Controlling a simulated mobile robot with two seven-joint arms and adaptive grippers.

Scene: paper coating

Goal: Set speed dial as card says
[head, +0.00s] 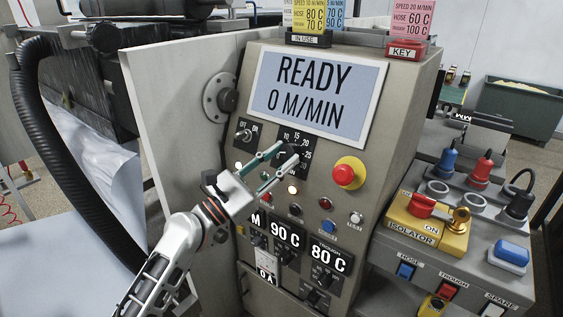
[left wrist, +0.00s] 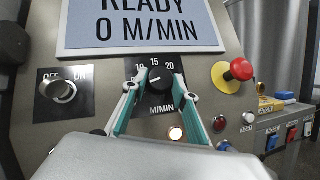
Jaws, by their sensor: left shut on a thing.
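The speed dial (left wrist: 157,80) is a black knob on a black plate marked M/MIN, with 10, 15 and 20 visible around its top in the left wrist view. In the head view the plate (head: 297,137) is partly covered by my left gripper (head: 286,161). The two teal fingers close around the knob, one on each side. My right gripper is out of view.
The display (head: 318,92) reads READY, 0 M/MIN. An OFF/ON switch (left wrist: 62,90) is left of the dial. A red emergency button (head: 344,175) is right of it. A pink card (head: 410,20) stands above KEY. Lamps and temperature dials lie below; the isolator (head: 428,225) is at right.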

